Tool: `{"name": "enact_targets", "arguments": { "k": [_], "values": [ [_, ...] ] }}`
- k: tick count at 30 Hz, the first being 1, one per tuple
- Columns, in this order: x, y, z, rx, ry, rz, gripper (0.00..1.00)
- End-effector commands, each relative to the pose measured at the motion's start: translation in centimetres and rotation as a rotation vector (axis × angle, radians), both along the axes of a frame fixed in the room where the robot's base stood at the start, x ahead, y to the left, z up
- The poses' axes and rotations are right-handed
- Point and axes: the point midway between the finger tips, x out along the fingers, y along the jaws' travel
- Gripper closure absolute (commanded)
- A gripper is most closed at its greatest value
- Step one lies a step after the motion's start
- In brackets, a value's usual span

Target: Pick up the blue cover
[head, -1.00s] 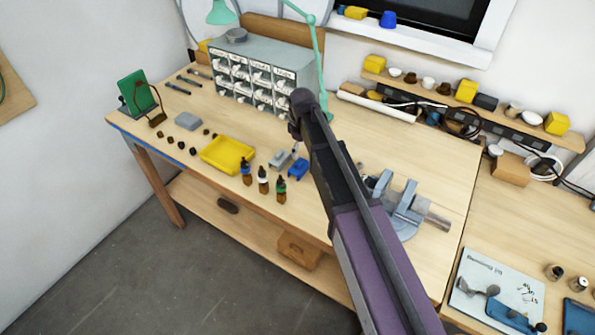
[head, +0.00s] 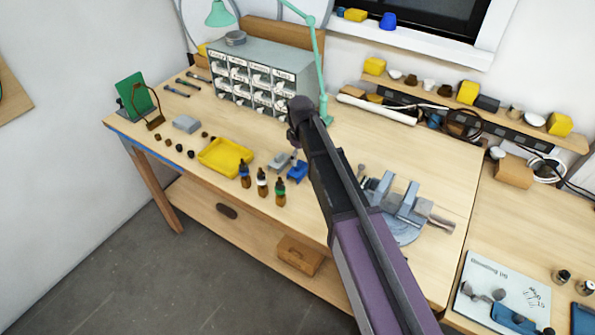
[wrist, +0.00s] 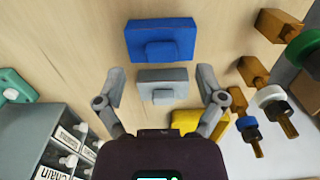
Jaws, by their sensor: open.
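The blue cover (wrist: 162,40) lies on the wooden bench, a flat block with a raised middle part. In the head view the blue cover (head: 298,172) is just below my wrist, behind the small bottles. My gripper (wrist: 161,76) is open and empty, with one finger at each side of a grey block (wrist: 163,86) in the wrist view. The blue cover is just beyond the fingertips in that view, apart from them. In the head view my arm partly hides the bench around the gripper.
Several dropper bottles (head: 263,183) stand close in front of the blue cover. A yellow tray (head: 225,158) is to its left. A drawer cabinet (head: 250,77) and a green lamp (head: 321,60) stand behind. A vise (head: 405,205) is to the right.

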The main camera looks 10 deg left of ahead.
Motion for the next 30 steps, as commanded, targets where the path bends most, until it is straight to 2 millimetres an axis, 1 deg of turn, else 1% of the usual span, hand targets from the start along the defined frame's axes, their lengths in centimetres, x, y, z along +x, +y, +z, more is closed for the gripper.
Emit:
{"name": "enact_targets", "arguments": {
  "k": [1,3,8,15,19,30],
  "values": [
    [0.1,0.1,-0.8,0.0,0.0,0.0,0.11],
    [0.1,0.3,-1.3,0.0,0.0,0.0,0.11],
    [0.2,0.6,-2.5,0.0,0.0,0.001,0.11],
    [0.2,0.6,-3.9,0.0,0.0,0.0,0.11],
    [0.2,0.6,-4.2,0.0,0.0,0.0,0.11],
    [0.2,0.6,-4.2,0.0,0.0,0.001,0.11]
  ]
}}
